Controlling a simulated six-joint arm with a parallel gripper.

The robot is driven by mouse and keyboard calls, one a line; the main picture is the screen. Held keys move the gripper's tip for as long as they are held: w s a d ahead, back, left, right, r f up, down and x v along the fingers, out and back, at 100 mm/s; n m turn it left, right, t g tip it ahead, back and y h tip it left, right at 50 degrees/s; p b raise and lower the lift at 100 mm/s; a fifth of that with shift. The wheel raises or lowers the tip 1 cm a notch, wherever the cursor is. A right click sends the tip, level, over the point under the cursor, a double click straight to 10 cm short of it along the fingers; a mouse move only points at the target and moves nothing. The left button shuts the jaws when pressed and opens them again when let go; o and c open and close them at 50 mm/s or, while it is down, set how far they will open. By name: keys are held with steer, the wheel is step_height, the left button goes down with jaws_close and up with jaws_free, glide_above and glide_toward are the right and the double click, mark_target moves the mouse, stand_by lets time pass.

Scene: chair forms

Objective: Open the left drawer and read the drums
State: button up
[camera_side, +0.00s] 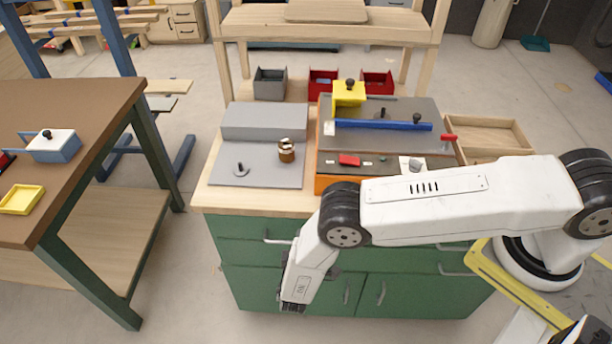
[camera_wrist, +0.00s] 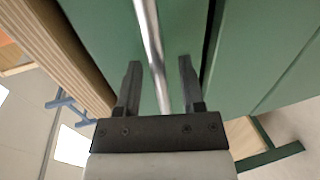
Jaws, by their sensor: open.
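The green cabinet's left drawer (camera_side: 235,228) shows below the worktop, its front looking flush. Its metal handle (camera_side: 278,241) is partly behind my arm. In the wrist view a bright metal handle bar (camera_wrist: 150,40) runs between the two fingers of my gripper (camera_wrist: 158,75). The fingers are apart, one on each side of the bar, and I see no firm contact. In the side view my wrist hangs in front of the cabinet and the fingers are mostly hidden. No drums show inside a drawer; a small brown-and-white banded cylinder (camera_side: 286,150) stands on the grey plate.
The wooden worktop (camera_side: 215,195) overhangs the drawers; its edge (camera_wrist: 60,50) shows in the wrist view. Cabinet doors (camera_side: 385,290) lie below. A brown table (camera_side: 90,95) stands at left, with open floor between. A blue bar (camera_side: 383,125) lies on the worktop's orange-sided unit.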

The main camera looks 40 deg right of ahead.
jaws_close()
stand_by(1.4)
